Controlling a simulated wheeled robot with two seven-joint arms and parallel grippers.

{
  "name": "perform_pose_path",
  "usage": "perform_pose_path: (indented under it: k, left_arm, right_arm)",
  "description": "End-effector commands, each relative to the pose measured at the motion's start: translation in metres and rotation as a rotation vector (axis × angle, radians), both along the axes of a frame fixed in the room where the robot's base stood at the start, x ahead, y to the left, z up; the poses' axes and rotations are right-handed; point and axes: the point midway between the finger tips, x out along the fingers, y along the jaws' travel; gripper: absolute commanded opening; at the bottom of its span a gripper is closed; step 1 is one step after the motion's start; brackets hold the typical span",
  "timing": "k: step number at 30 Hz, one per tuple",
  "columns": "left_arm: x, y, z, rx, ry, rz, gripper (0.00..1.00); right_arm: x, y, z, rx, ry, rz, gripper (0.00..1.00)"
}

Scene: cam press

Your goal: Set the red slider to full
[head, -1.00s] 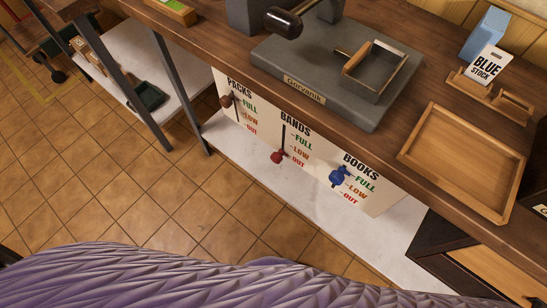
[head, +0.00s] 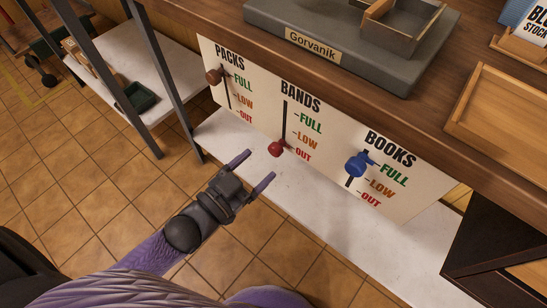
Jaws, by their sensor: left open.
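The red slider (head: 276,149) is a round knob at the bottom of the vertical slot under BANDS, level with the red OUT mark. The green FULL mark of that slot is higher up, near its top. The sign panel (head: 340,119) hangs below the bench front. My left gripper (head: 252,169) is open and empty, with its two fingers pointing up and right, just below and left of the red slider and apart from it in the picture. My right gripper is not in view.
The brown PACKS knob (head: 214,76) sits near FULL, left of the red one. The blue BOOKS knob (head: 358,163) sits near FULL at the right. A white lower shelf (head: 330,205) runs below the panel. A dark table leg (head: 180,80) stands at the left.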

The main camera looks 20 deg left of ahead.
Motion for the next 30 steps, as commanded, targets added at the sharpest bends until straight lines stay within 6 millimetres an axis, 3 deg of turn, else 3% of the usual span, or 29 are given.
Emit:
perform_pose_path:
  k: [6,16,27,30]
  left_arm:
    - [0.035,-0.014,-0.003,0.000,0.002,0.001,0.79]
    - [0.040,-0.017,-0.001,0.001,0.005,0.002,0.79]
    - [0.040,-0.017,-0.001,0.001,0.005,0.002,0.02]
    - [0.040,-0.017,-0.002,0.001,0.006,0.002,0.00]
  right_arm:
    - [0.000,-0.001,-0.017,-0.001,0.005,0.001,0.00]
    - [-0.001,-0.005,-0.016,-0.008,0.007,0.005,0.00]
    - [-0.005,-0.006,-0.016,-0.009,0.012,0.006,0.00]
    - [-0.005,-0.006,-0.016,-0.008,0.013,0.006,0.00]
